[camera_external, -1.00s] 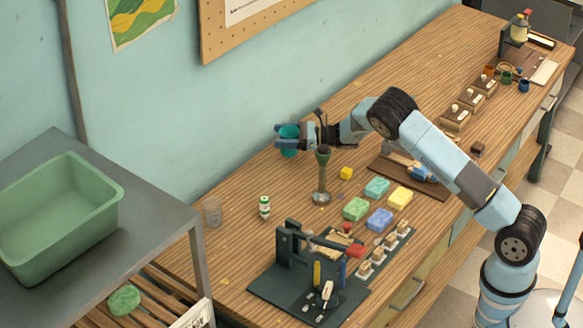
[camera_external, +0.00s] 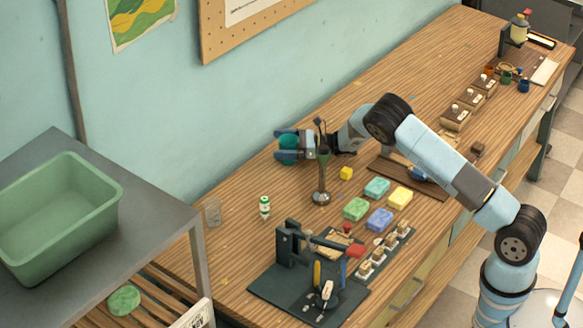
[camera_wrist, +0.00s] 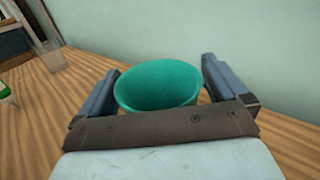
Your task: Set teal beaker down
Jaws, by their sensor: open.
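The teal beaker (camera_external: 289,142) stands at the back of the wooden bench near the wall. In the wrist view the teal beaker (camera_wrist: 158,86) looks upright, and its open rim shows with nothing visible inside. My gripper (camera_external: 284,145) is low over the bench, with one finger on each side of the beaker. In the wrist view my gripper (camera_wrist: 160,85) is open, with a small gap beside the beaker on the right; on the left the finger is close to it. The beaker's base is hidden, so I cannot see its contact with the bench.
A clear glass (camera_external: 213,212) and a white-green bottle (camera_external: 264,207) stand left. Coloured soap bars (camera_external: 380,219) and a dark press (camera_external: 290,255) are nearer the front. The wall is close behind.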

